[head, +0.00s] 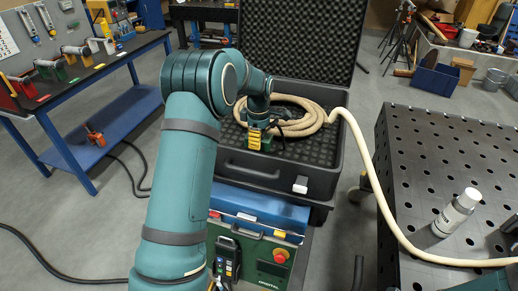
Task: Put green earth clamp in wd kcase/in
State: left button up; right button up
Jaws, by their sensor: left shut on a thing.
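The open black case (240,160) with dark egg-crate foam stands in the middle of the head view, its lid raised at the back. My left arm reaches over its front left part. My left gripper (256,141) points down inside the case outline and is shut on the green earth clamp (267,143), of which only a small green part shows beside the yellow-marked fingers. The rest of the clamp is hidden by the gripper. I cannot tell whether the clamp touches the foam. My right gripper does not show.
A coiled beige hose (305,122) lies in the case and runs out right, over the perforated metal table (395,150). A white-capped bottle (457,213) stands on that table. A green machine (265,258) stands below the case. A blue-framed workbench (85,75) is at left.

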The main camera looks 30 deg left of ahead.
pick_arm(q)
jog(key=shift+f, duration=2.15)
jog(key=shift+f, duration=0.1)
jog(key=o, duration=1.3)
jog(key=shift+f, duration=0.1)
notch_tip(320, 180, up, 12)
jog(key=shift+r, duration=0.15)
